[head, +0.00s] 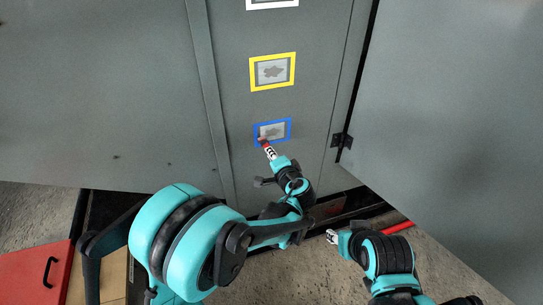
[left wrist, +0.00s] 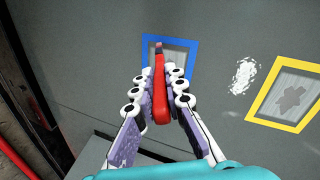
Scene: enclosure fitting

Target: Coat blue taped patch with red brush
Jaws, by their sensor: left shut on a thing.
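The blue taped patch (head: 289,126) is a blue frame around a grey area with a darker blotch, low on the cabinet's middle panel. It also shows in the left wrist view (left wrist: 192,45). My left gripper (head: 270,153) is just below the patch, shut on the red brush (head: 264,143). I cannot tell whether the bristles touch the surface. My right gripper (head: 332,237) is low in the head view, away from the patch; its jaws are too small to judge.
A yellow taped patch (head: 293,70) is above the blue one, and a white taped frame (head: 272,4) is higher. A whitish smear (left wrist: 243,75) shows between patches in the wrist view. An open cabinet door (head: 450,120) stands at right. A red box (head: 35,275) sits lower left.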

